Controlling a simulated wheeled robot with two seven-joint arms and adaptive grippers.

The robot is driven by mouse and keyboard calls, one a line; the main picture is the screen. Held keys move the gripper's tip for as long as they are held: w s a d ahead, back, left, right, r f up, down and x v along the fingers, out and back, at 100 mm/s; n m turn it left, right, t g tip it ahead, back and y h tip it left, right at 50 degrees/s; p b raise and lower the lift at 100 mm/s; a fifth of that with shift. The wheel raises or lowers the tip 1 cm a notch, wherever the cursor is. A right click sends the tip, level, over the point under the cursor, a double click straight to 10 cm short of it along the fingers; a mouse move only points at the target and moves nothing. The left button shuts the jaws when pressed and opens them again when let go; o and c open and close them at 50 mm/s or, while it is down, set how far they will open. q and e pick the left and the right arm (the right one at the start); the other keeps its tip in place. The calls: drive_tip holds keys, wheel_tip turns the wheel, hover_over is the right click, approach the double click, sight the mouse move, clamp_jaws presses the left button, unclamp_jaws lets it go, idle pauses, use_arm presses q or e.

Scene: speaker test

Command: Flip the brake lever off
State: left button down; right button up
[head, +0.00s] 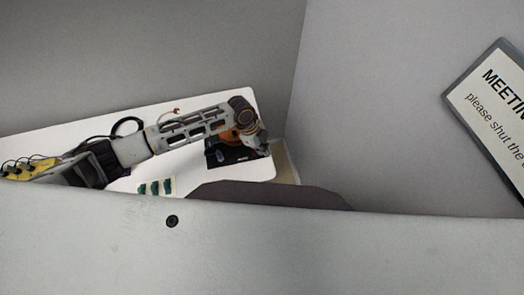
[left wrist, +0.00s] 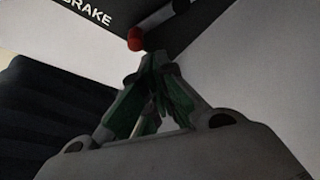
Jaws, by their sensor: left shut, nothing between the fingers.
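In the left wrist view, the brake lever shows a red tip (left wrist: 135,39) at the end of a dark bar running up and right. The white BRAKE lettering (left wrist: 87,12) is on a dark panel to its upper left. My left gripper (left wrist: 153,60) is shut and empty, its green-padded fingertips together just below the red tip. Whether they touch it I cannot tell. In the head view, my left arm reaches over a black device (head: 248,157) at the right end of the white table; the lever is not distinguishable there. My right gripper is not in view.
The white table (head: 110,128) carries several small dark green pieces (head: 154,187), a dark cable loop (head: 126,126) and a yellow box (head: 28,168) at the left. A pale partition (head: 330,245) crosses the front. A sign (head: 495,110) hangs on the right wall.

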use_arm(q)
drive_tip(key=shift+w+d, duration=0.1)
drive_tip(key=shift+w, duration=0.2)
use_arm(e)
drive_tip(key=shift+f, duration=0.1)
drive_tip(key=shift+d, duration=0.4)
use_arm(q)
drive_tip(key=shift+d, duration=0.1)
drive_tip(key=shift+s+d+p, duration=0.35)
drive_tip(key=shift+s+d, duration=0.05)
drive_tip(key=shift+d, duration=0.35)
drive_tip(key=shift+s+d+p, duration=0.35)
drive_tip(key=shift+d, duration=0.4)
drive_tip(key=shift+d+r, duration=0.2)
drive_tip(key=shift+r, duration=0.05)
drive_tip(key=v, duration=0.9)
drive_tip(key=shift+w+r+b, duration=0.2)
drive_tip(key=shift+b, duration=0.25)
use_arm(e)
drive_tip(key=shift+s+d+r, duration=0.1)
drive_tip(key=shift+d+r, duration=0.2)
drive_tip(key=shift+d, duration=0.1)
use_arm(q)
drive_tip(key=shift+a, duration=0.1)
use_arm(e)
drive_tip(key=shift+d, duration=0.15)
